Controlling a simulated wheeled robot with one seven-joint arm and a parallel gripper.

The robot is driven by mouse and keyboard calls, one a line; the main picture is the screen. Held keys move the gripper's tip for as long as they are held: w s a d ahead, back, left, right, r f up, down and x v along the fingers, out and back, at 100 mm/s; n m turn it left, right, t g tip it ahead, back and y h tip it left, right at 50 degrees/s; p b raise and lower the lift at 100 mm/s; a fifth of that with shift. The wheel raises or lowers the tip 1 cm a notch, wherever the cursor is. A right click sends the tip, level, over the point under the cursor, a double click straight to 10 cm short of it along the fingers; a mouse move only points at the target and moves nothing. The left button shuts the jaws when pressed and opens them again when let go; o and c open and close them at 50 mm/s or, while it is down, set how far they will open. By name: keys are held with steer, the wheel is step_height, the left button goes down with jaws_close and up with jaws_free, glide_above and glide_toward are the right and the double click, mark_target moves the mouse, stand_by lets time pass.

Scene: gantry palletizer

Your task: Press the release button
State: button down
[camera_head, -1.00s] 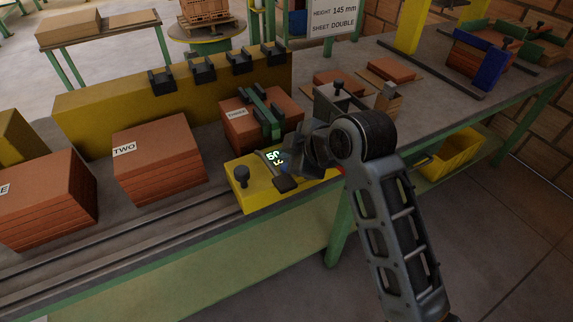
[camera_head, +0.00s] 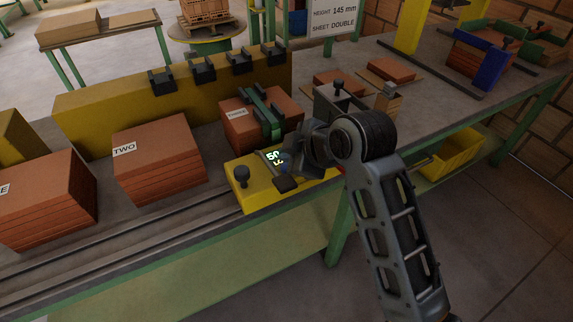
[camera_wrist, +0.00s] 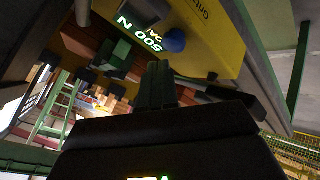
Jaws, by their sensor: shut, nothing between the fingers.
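The yellow control box (camera_head: 258,190) sits at the front edge of the bench. It carries a lit display (camera_head: 275,157), a black knob (camera_head: 241,176) and a dark flat part (camera_head: 285,184). In the wrist view, a blue domed button (camera_wrist: 174,41) stands on the box (camera_wrist: 212,25) beside the display (camera_wrist: 142,35), which reads 500 N. My gripper (camera_wrist: 156,72) is shut and empty, its fingers pointing towards the display and button area. The button appears apart from the fingertips in that view. In the head view, my wrist hides part of the box's right side.
Brick stacks, one labelled TWO (camera_head: 158,165), stand to the left of the box. A stack with a green clamp (camera_head: 264,112) is just behind it. A grey block with a knob (camera_head: 338,100) stands near my wrist. Rails (camera_head: 130,240) run along the front edge.

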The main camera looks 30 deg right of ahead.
steer(key=shift+f, duration=0.15)
steer(key=shift+f, duration=0.3)
steer(key=shift+f, duration=0.55)
stand_by(1.0)
steer(key=shift+r, duration=0.1)
steer(key=shift+r+p, duration=0.9)
steer(key=shift+p, duration=0.15)
step_height(320, 180, up, 5)
steer(key=p, duration=0.4)
steer(key=shift+p, duration=0.4)
